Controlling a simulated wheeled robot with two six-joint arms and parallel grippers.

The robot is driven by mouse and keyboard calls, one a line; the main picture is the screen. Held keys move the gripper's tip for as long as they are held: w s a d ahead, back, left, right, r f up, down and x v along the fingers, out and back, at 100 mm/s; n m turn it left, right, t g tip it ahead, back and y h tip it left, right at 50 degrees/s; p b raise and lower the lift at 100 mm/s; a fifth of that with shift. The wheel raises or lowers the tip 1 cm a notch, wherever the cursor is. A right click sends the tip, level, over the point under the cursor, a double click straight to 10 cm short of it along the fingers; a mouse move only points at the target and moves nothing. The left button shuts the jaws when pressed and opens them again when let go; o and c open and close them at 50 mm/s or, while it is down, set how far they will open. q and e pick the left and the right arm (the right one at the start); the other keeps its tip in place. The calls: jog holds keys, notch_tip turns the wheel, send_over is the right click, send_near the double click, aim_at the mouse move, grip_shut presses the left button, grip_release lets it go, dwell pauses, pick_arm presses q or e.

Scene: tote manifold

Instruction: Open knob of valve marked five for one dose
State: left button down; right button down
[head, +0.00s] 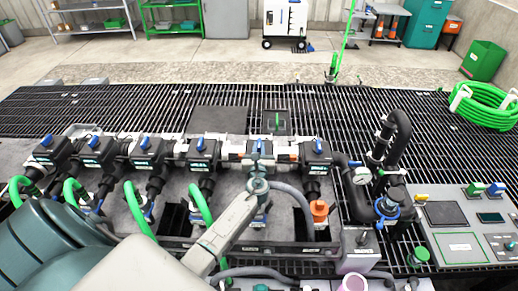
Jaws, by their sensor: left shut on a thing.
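A row of several dark valves with blue knobs runs across the manifold in the head view. Their labels are too small to read. My left gripper (258,163) reaches in from the lower left to the fifth valve from the left (258,148). It is shut on that valve's blue knob, which the fingers largely cover. The fourth valve (200,147) is just left of it, and the sixth valve (316,148) is to its right. My right gripper is not in view.
Black pipework with a round gauge (362,176) stands right of the valves. An orange fitting (319,210) hangs below the sixth valve. Green hoses (200,210) run below the left valves. A control panel (465,225) is at right. Open grating (330,110) lies behind.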

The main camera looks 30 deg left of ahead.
pick_arm(q)
jog(key=n+g+y, duration=0.1)
jog(key=n+g+y+b, duration=0.2)
jog(key=shift+w+d+f+y, duration=0.2)
jog(key=shift+w+d+y, duration=0.1)
jog(key=shift+d, duration=0.05)
jog(key=shift+w+r+n+g+y+b, duration=0.1)
jog(key=shift+r+n+g+y+b, duration=0.05)
jog(key=shift+n+g+y+b, duration=1)
jog(key=shift+g+p, duration=0.3)
jog(key=shift+g, duration=0.05)
jog(key=c, duration=1.4)
grip_release()
jog(key=shift+d, duration=0.1)
jog(key=shift+c, duration=0.2)
jog(key=shift+r, duration=0.1)
